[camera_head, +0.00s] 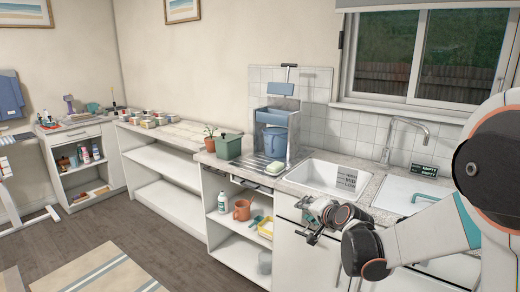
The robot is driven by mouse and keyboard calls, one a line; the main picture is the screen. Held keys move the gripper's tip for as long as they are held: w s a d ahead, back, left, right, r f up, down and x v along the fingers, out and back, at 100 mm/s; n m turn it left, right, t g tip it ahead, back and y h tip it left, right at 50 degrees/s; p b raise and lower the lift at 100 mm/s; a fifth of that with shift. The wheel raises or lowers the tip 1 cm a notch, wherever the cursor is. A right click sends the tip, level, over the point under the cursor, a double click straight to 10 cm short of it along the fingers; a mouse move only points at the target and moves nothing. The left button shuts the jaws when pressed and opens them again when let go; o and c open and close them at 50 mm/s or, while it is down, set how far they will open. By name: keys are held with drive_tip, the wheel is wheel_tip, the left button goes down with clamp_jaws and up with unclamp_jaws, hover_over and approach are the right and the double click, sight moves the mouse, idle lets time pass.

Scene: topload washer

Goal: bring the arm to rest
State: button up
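My arm (430,238) comes in from the right edge, white with black joints and teal bands. It is bent at a large joint at the far right and reaches left in front of the counter. My gripper (308,222) is at the arm's left end, in front of the white cabinet doors below the sink. It is small and dark here, and I cannot tell whether its fingers are open or shut. I see no object clearly held in it. The far right of the arm is cut off by the frame.
Behind my arm are the counter, a white sink (328,174) and a faucet (401,140). Open shelves left of my gripper hold a white bottle (222,205) and an orange mug (242,210). A green bin (228,148) stands above them. The wooden floor (160,250) at left is mostly clear.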

drive_tip(key=s+r+n+g, duration=0.1)
drive_tip(key=s+r+n, duration=0.3)
drive_tip(key=s, duration=0.6)
drive_tip(key=s+d+n+g+h, duration=0.2)
drive_tip(key=s, duration=1.2)
drive_tip(key=s+d+n+g+h, duration=0.1)
drive_tip(key=s+d+n+g, duration=0.1)
drive_tip(key=s, duration=1.2)
drive_tip(key=shift+s+d+f+n+h, duration=0.25)
drive_tip(key=shift+f+n+h, duration=0.05)
drive_tip(key=shift+n+h, duration=0.1)
